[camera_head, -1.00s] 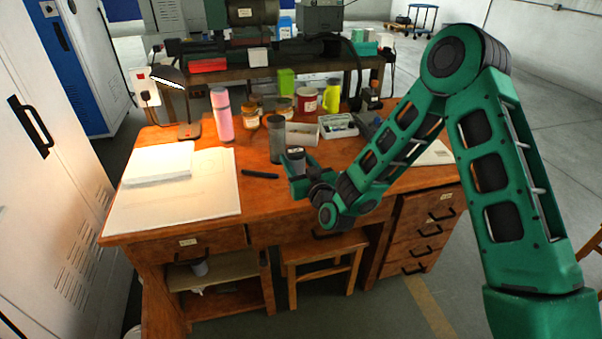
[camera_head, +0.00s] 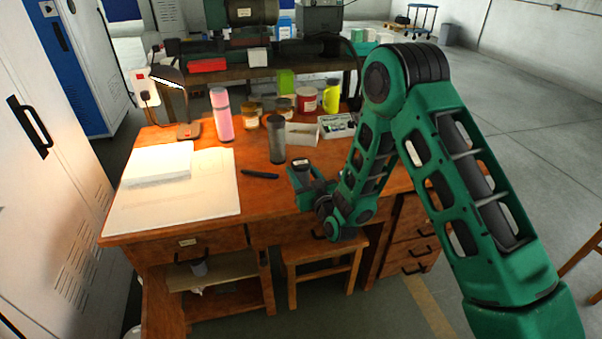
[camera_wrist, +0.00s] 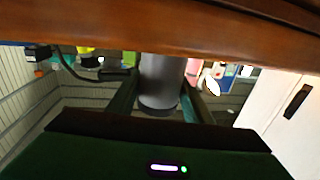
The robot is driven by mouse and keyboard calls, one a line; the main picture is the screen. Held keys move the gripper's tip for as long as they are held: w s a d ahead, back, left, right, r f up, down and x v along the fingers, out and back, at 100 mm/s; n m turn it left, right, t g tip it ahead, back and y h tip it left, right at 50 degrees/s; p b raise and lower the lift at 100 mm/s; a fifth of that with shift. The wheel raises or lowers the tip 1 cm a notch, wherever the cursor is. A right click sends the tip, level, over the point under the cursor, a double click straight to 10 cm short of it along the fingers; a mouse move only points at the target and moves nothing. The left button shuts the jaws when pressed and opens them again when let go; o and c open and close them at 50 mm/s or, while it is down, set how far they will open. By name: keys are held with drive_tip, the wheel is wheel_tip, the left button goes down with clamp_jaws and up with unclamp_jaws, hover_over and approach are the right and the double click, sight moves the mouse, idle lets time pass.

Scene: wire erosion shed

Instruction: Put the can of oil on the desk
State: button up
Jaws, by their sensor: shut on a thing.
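The desk (camera_head: 255,211) is brown wood and stands in the middle of the head view. My gripper (camera_head: 302,176) is at its front edge, shut on a dark grey can (camera_head: 300,162), which I take to be the can of oil. The can's top shows in the head view, while the fingers hide much of its body. In the wrist view, which looks upside down, the grey can (camera_wrist: 160,82) sits between the two fingers. Its far end meets the wooden band of the desk (camera_wrist: 150,36); I cannot tell whether it touches the desktop.
A tall grey cylinder (camera_head: 277,140) and a black pen-like object (camera_head: 260,174) are left of my gripper. A pink bottle (camera_head: 222,115), jars, a yellow bottle (camera_head: 331,95) and trays stand behind. Papers (camera_head: 165,205) cover the left side. A stool (camera_head: 322,255) is under the front.

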drive_tip(key=o, duration=1.2)
drive_tip(key=v, duration=1.2)
drive_tip(key=shift+d, duration=0.1)
